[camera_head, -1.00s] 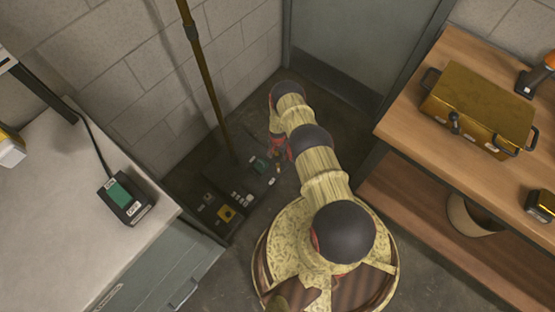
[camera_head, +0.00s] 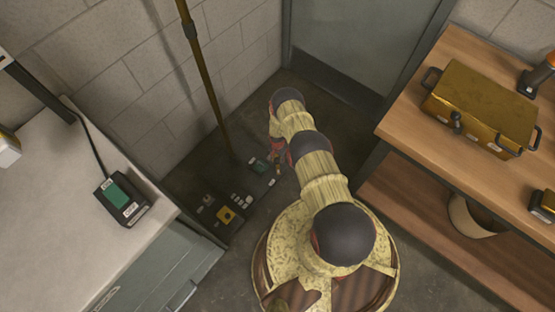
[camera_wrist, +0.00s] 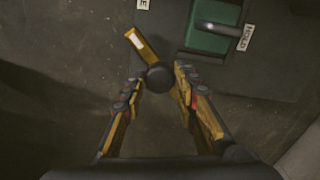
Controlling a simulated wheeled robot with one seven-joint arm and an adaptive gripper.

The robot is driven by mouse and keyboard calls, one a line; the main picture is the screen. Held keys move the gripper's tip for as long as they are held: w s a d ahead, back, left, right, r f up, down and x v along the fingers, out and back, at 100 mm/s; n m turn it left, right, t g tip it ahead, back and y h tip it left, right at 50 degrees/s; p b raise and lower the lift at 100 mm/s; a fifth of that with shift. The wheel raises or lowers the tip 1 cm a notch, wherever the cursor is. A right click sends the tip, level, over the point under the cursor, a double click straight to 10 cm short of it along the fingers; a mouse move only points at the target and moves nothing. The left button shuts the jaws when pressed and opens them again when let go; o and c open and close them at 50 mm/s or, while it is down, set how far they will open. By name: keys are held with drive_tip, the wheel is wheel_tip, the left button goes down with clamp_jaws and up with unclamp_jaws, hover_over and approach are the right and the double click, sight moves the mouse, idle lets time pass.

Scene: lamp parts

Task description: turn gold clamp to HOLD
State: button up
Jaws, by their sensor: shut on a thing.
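The gold clamp (camera_wrist: 141,45) shows in the wrist view as a short gold lever with a white patch, angled up and left from a dark round knob (camera_wrist: 159,77). My gripper (camera_wrist: 160,82) has its two fingers closed in on either side of this knob. The HOLD label (camera_wrist: 244,38) is up and right of the clamp, beside a green block (camera_wrist: 210,28); the lever does not point at it. Another label (camera_wrist: 143,4), cut off at the top edge, shows only an E. In the head view my gripper (camera_head: 277,160) is low by the floor unit, and the clamp is too small to make out.
A grey-topped cabinet (camera_head: 60,220) stands left. A wooden bench (camera_head: 410,120) with a gold case (camera_head: 480,105) stands right.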

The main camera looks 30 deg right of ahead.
clamp_jaws()
drive_tip(key=shift+s+a, duration=0.1)
idle(0.4)
